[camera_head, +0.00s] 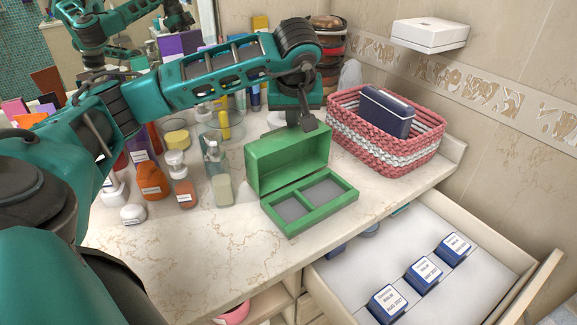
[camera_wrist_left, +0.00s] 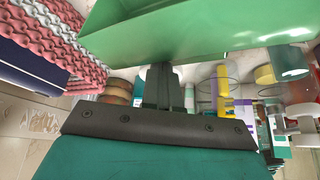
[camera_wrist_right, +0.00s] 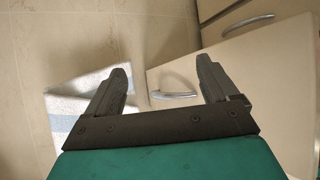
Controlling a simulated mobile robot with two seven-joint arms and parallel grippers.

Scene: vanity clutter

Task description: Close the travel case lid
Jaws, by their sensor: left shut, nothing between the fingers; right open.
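The green travel case (camera_head: 310,202) stands on the marble counter with its lid (camera_head: 288,158) open and upright at the back. Its base has two grey-lined compartments that look empty. My left gripper (camera_head: 308,122) is shut and empty, at the upper back edge of the lid, pointing down. In the left wrist view the shut fingers (camera_wrist_left: 162,85) are close to the green lid (camera_wrist_left: 190,30); I cannot tell whether they touch it. My right gripper (camera_wrist_right: 165,85) shows only in its own wrist view, open and empty, over floor and cabinet fronts.
A pink and white woven basket (camera_head: 385,135) holding a dark blue box (camera_head: 386,112) stands right of the case. Several bottles and jars, including an orange bottle (camera_head: 152,182), crowd the left. An open drawer (camera_head: 400,235) with blue boxes (camera_head: 424,272) is below right. The counter's front is clear.

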